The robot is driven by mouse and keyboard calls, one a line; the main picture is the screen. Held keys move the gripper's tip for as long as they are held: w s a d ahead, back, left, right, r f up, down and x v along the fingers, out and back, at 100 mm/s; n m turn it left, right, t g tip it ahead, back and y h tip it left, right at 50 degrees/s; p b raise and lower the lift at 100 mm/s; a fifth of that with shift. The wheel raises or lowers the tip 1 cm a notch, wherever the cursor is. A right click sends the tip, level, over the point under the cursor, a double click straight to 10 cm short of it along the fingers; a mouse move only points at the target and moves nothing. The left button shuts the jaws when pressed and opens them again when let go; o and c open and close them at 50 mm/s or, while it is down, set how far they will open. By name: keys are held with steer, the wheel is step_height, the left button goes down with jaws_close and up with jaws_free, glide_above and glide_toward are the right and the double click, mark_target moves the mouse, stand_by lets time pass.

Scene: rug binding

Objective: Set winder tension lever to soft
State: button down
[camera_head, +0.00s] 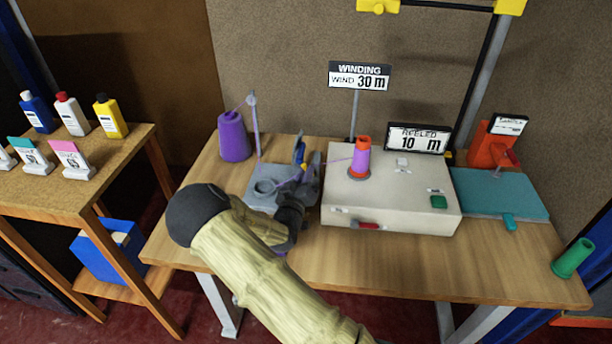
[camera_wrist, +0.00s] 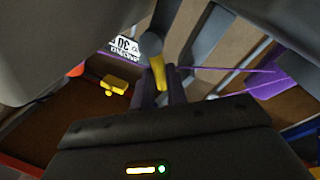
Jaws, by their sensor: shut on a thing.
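The tension unit (camera_head: 258,199) is a grey-blue base on the table, left of the cream winder box. Purple yarn runs through it. My gripper (camera_head: 304,178) is at its right side. In the wrist view the lever (camera_wrist: 157,72) shows as a yellow stem with a grey round end, between the dark fingers of my gripper (camera_wrist: 162,97). The fingers are shut on it. My gripper and arm hide much of the unit in the head view, and no soft marking is readable.
The cream winder box (camera_head: 390,205) stands just right of my gripper, with an orange and purple cone (camera_head: 360,160) on top. A purple yarn cone (camera_head: 234,138) and a thin yarn post (camera_head: 255,128) stand behind left.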

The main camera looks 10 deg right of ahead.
steer(key=shift+a, duration=0.15)
steer(key=c, duration=1.4)
jaws_free()
steer(key=shift+c, duration=0.2)
